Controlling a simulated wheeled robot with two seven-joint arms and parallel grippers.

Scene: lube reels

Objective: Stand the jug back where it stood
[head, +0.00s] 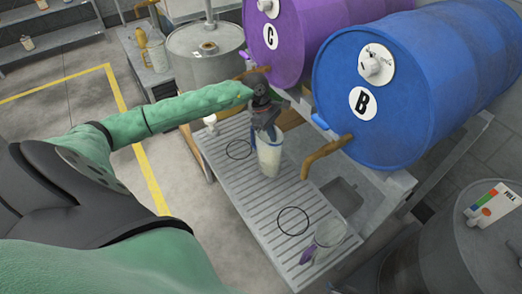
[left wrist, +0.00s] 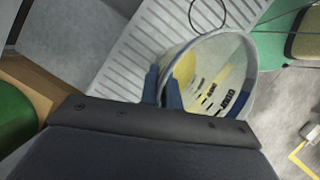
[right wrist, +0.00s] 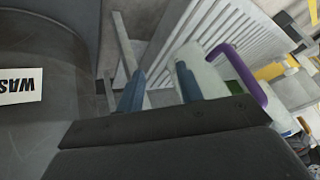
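A clear jug (head: 269,158) with pale yellowish contents is at the drip tray, between two black ring marks. My left gripper (head: 264,122) is above it. In the left wrist view my left fingers (left wrist: 162,88) are close together at the rim of the jug (left wrist: 222,68), which shows scale marks and yellow inside. Whether its base touches the tray is unclear. The near ring mark (head: 293,221) and far ring mark (head: 239,149) look empty. A second jug (head: 329,233) with a purple handle stands near the tray's front end. My right gripper (right wrist: 158,90) is open and empty, apart from that jug (right wrist: 203,75).
The slatted drip tray (head: 262,205) lies below the blue drum B (head: 425,105) and purple drum C (head: 300,60), whose brown taps overhang it. A grey drum (head: 475,245) stands at right. Another yellow-topped jug (head: 152,52) stands on a far bench.

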